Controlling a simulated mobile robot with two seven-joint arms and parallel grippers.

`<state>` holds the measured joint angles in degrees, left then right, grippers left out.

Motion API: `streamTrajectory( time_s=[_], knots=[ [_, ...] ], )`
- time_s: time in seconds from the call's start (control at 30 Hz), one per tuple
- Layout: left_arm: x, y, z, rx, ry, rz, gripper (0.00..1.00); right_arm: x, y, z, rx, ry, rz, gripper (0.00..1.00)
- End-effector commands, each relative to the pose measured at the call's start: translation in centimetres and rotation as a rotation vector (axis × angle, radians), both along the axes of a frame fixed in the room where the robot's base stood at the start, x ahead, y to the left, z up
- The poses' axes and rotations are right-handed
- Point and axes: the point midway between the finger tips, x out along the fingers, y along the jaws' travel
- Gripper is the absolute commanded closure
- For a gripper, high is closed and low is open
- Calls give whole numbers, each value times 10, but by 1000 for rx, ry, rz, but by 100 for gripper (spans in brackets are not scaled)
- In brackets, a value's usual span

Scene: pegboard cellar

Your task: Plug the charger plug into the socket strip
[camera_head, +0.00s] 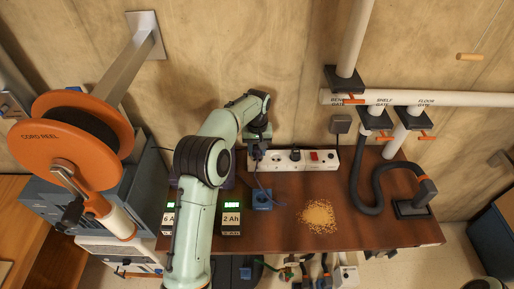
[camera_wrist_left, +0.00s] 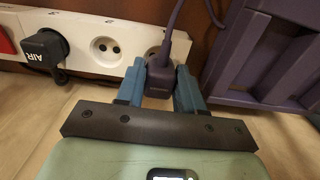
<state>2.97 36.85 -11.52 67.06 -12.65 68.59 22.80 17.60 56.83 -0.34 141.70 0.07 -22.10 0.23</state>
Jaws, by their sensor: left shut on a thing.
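The white socket strip (camera_head: 322,166) lies along the back of the brown bench; it also shows in the left wrist view (camera_wrist_left: 85,28). My left gripper (camera_wrist_left: 160,87) is shut on the dark purple charger plug (camera_wrist_left: 158,83), whose cord loops upward. The plug is right in front of the strip's end socket, which it partly hides; I cannot tell whether its pins are in. The neighbouring round socket (camera_wrist_left: 105,49) is empty. In the head view my left gripper (camera_head: 257,148) is at the strip's left end. My right gripper is not in view.
A black plug marked AIR (camera_wrist_left: 42,48) sits in the strip. A purple slatted crate (camera_wrist_left: 235,75) stands close on the right in the wrist view. A 2 Ah charger (camera_head: 231,222), a blue box (camera_head: 262,199) and a crumb pile (camera_head: 318,216) are on the bench.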

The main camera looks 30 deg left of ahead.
Motion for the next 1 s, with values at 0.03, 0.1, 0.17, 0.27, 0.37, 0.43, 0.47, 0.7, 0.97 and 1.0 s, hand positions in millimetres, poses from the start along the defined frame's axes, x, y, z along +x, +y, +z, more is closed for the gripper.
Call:
streamTrajectory(
  time_s=[0.03, 0.1, 0.17, 0.27, 0.37, 0.43, 0.47, 0.7, 0.97, 1.0],
  knots=[
    [0, 0, -1, -1, 1, 0, 100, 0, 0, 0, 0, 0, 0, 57],
    [0, 0, -2, -1, 1, 0, 100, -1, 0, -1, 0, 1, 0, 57],
    [0, 0, -3, -1, 1, 0, 100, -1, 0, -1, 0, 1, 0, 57],
    [0, 0, -5, -1, 1, 0, 100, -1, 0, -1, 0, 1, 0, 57],
    [-1, 0, -6, -1, 1, 0, 100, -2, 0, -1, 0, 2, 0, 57],
    [-1, 0, -7, 0, 1, 0, 100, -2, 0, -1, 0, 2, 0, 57],
    [-1, 0, -8, 0, 1, 0, 100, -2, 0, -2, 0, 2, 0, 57],
    [-1, 0, -9, -1, 1, 0, 100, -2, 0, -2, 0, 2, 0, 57],
    [0, 0, -9, -1, 1, 0, 100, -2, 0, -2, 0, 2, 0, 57],
    [0, 0, -9, -1, 1, 0, 100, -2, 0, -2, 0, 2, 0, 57]
  ],
)
